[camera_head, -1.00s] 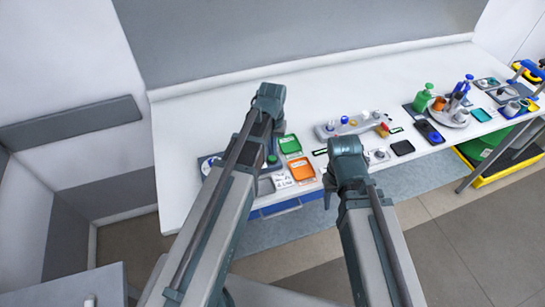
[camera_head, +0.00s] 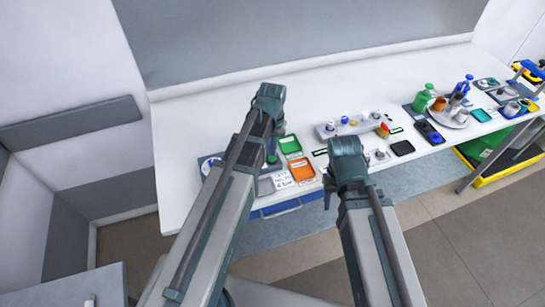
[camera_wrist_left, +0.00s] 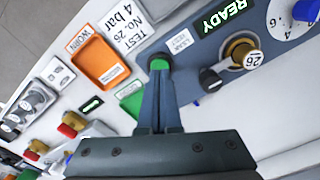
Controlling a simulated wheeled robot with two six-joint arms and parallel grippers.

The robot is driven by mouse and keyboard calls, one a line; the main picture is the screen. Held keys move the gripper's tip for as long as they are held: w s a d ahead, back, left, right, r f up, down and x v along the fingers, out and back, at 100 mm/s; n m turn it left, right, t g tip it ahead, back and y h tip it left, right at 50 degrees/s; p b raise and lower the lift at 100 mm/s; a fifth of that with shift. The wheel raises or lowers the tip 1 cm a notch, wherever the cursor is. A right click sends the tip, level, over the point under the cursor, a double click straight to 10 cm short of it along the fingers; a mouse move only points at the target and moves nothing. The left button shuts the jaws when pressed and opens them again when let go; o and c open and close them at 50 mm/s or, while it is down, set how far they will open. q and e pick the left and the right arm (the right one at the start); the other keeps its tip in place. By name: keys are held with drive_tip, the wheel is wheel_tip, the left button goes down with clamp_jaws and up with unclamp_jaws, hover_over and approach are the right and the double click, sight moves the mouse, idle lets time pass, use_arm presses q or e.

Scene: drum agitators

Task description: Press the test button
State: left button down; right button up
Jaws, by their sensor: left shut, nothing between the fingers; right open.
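The green test button (camera_wrist_left: 159,64) shows in the left wrist view, on a blue-grey tester panel (camera_wrist_left: 180,75) with a lit READY display (camera_wrist_left: 222,16). My left gripper (camera_wrist_left: 158,76) is shut with nothing between its fingers. Its fingertips lie right at the green button and partly cover it; whether they touch or press it I cannot tell. In the head view my left arm hides most of the panel, and the left gripper (camera_head: 270,150) points down beside it. My right gripper (camera_head: 327,196) is open, mostly hidden under its own arm, by the table's front edge.
Bottles (camera_head: 424,97) stand further right. The table's back is clear.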

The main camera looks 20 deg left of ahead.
sight(272, 158)
use_arm(q)
drive_tip(key=shift+f, duration=0.1)
idle(0.4)
drive_tip(key=shift+f+b, duration=0.95)
drive_tip(key=shift+b, duration=0.1)
drive_tip(key=shift+r, duration=0.2)
wheel_tip(272, 158, up, 7)
drive_tip(key=p, duration=0.7)
drive_tip(key=s+d+f+m+b, duration=0.2)
drive_tip(key=s+d, duration=0.3)
drive_tip(key=s, duration=0.2)
drive_tip(key=s+d+f+m+y+b, duration=0.1)
drive_tip(key=s+d+f+m+b, duration=0.1)
drive_tip(key=s+d, duration=0.3)
drive_tip(key=shift+s+d+f+m, duration=0.2)
drive_tip(key=shift+s+d+m, duration=0.1)
drive_tip(key=shift+s, duration=0.9)
idle(2.3)
